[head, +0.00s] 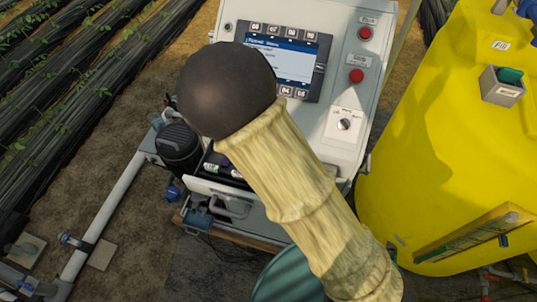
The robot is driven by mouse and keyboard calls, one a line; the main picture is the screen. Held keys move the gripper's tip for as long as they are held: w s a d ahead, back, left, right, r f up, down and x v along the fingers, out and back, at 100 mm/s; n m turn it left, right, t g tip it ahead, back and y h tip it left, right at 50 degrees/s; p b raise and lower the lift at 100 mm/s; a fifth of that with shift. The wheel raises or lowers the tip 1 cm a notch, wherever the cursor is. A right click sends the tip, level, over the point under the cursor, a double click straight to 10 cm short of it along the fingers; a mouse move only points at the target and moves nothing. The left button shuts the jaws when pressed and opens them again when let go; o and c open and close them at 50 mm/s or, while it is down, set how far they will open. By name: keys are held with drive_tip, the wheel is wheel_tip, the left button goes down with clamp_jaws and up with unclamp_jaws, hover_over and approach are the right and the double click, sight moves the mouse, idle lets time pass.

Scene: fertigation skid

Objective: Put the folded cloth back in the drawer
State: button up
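The drawer (205,188) is under the control panel. It looks partly pulled out, with a recessed handle on its pale front and small labelled items inside. My arm in its pale yellow sleeve, with a dark rounded end, crosses the middle of the view and hides the drawer's right part. No folded cloth can be made out for sure. A teal item (510,75) sits in a small grey holder (503,92) on the yellow tank; I cannot tell whether it is the cloth. My gripper is not visible.
The control cabinet (345,85) has a screen (283,62) and red buttons. The big yellow tank (425,130) fills the right side. A dark green round container (285,277) stands below. A dark filter housing (178,148) and white pipe (113,203) lie left of the drawer.

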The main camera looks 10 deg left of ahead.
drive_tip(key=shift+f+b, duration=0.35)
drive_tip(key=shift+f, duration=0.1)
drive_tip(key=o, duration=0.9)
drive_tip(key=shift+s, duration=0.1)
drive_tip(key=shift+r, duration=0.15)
